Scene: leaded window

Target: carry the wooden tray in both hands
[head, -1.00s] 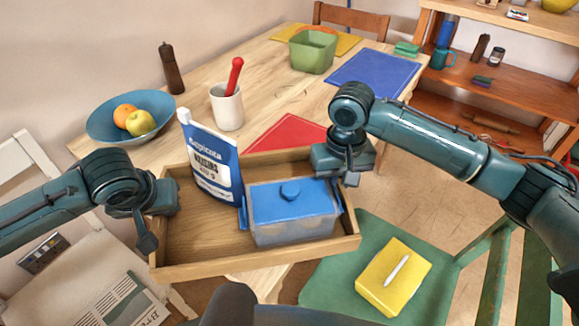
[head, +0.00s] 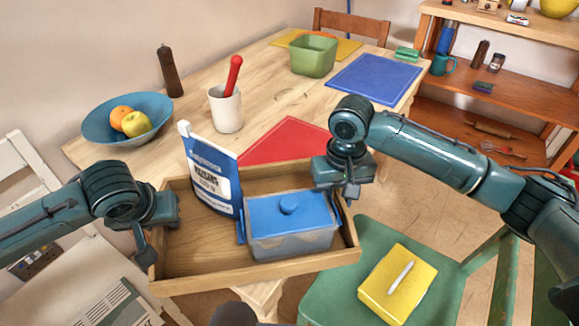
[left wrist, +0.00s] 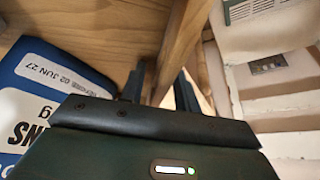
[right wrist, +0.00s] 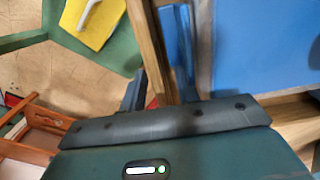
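The wooden tray (head: 190,270) is held off the table's near edge, roughly level. It carries a blue-and-white bag (head: 213,180), upright and leaning a little, and a clear box with a blue lid (head: 290,212). My left gripper (head: 146,250) is shut on the tray's left wall; in the left wrist view the fingers (left wrist: 160,88) flank that wall, the bag beside it. My right gripper (head: 349,190) is shut on the right wall; in the right wrist view the fingers (right wrist: 160,90) stand either side of it, the blue lid (right wrist: 262,45) close by.
The wooden table (head: 275,88) behind holds a blue bowl of fruit (head: 100,128), a white mug (head: 226,110), a red mat (head: 285,143), a blue mat (head: 375,77) and a green bin (head: 313,57). Shelves (head: 490,75) are at right.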

